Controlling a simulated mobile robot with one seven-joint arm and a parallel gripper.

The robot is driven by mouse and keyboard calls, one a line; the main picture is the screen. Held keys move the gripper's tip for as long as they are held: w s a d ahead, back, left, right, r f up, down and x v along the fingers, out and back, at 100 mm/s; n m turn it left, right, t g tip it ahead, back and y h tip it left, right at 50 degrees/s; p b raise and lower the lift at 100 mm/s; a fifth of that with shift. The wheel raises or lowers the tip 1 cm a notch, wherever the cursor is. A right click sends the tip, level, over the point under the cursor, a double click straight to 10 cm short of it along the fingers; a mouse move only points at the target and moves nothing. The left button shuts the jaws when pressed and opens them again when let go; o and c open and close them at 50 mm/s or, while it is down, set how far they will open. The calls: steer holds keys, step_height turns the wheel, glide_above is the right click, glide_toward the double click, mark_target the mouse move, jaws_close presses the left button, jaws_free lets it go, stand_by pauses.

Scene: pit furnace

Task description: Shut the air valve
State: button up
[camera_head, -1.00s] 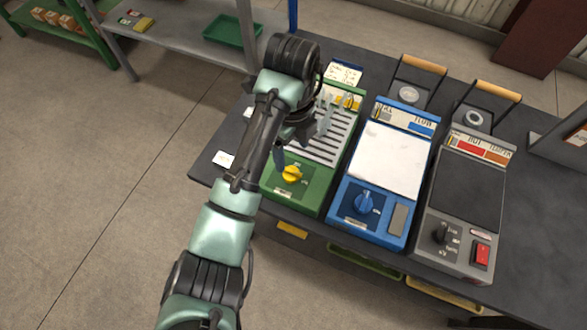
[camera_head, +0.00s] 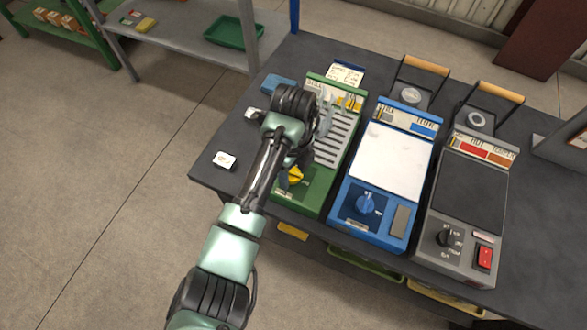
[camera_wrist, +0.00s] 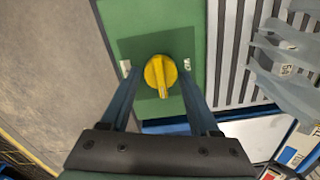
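A yellow knob (camera_head: 295,177), which looks like the valve handle, sits on the front panel of the green unit (camera_head: 314,203). In the wrist view the yellow knob (camera_wrist: 160,72) has a raised grip bar pointing toward the bottom of the picture, between two small pale labels. My gripper (camera_wrist: 158,78) is open, with one blue-grey finger on each side of the knob and gaps visible on both sides. Whether the fingertips are down at the knob's height cannot be told. In the head view my wrist hides the fingers and part of the green unit.
A blue unit (camera_head: 366,235) with a blue knob and a dark grey unit (camera_head: 433,262) with a black knob and red switch stand to the right. A white tag (camera_head: 224,160) lies on the dark bench left of the green unit. Grey metal pieces (camera_wrist: 285,65) lie over the green unit's slats.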

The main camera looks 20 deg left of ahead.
jaws_close()
steer(key=shift+r, duration=0.1)
steer(key=n+p, duration=0.3)
steer(key=shift+r, duration=0.1)
steer(key=n+p, duration=0.3)
steer(key=n, duration=0.2)
steer(key=shift+w, duration=0.2)
steer(key=n+p, duration=0.2)
steer(key=n, duration=0.3)
steer(key=shift+w+n, duration=0.1)
steer(key=shift+n, duration=0.3)
steer(key=shift+a+n+p, duration=0.15)
steer(key=shift+n+p, duration=0.25)
steer(key=shift+n, duration=1.7)
steer(key=shift+f, duration=0.2)
